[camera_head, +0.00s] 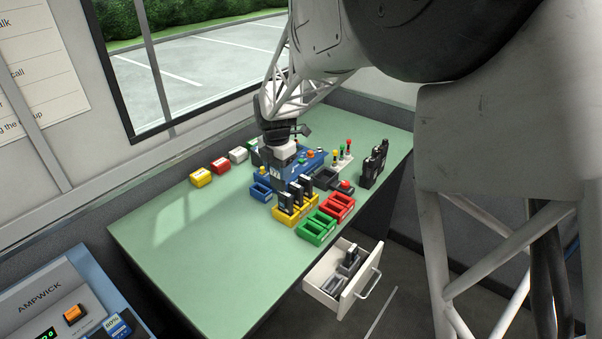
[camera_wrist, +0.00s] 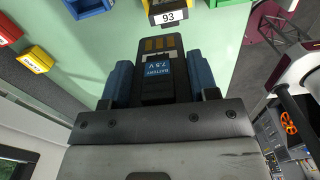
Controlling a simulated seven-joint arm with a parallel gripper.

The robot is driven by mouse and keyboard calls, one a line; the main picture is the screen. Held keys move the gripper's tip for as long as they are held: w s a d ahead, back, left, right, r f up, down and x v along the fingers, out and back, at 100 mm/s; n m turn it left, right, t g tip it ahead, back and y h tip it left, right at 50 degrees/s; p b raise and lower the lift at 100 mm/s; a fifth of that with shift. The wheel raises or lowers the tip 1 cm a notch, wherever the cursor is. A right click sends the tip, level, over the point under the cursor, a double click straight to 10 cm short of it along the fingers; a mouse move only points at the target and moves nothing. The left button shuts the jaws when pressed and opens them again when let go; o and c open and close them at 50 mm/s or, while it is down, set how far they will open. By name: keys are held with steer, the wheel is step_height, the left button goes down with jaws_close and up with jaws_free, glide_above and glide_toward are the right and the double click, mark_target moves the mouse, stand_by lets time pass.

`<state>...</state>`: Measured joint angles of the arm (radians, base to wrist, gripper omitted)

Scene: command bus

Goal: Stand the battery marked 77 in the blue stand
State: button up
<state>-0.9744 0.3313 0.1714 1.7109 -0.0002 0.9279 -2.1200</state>
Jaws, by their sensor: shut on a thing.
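My gripper (camera_head: 278,168) is above the table, behind the yellow stand and beside the blue stand. It is shut on a dark battery (camera_wrist: 158,68), whose blue label reads "BATTERY 7.5V" in the wrist view; its number cannot be read. The battery is between the two blue fingers (camera_wrist: 160,84). The blue stand (camera_head: 261,192) sits on the table left of the yellow stand and looks empty. Its edge shows at the top of the wrist view (camera_wrist: 228,4). The yellow stand (camera_head: 285,217) holds several dark upright batteries. A 93 label (camera_wrist: 168,17) shows there in the wrist view.
A green stand (camera_head: 316,230) and a red stand (camera_head: 338,207) sit to the right, apparently empty. A blue console (camera_head: 312,163) is behind. Dark devices (camera_head: 373,166) stand at the right edge. An open drawer (camera_head: 335,291) holds batteries.

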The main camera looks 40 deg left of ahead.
steer(key=w+a+f, duration=0.2)
steer(key=a, duration=0.4)
steer(key=w+a+f, duration=0.2)
steer(key=a, duration=0.4)
steer(key=shift+n, duration=0.3)
steer(key=shift+f, duration=0.25)
steer(key=shift+f, duration=2)
steer(key=shift+f, duration=2.1)
stand_by(0.7)
steer(key=o, duration=1.4)
steer(key=shift+c, duration=0.2)
steer(key=shift+r, duration=0.1)
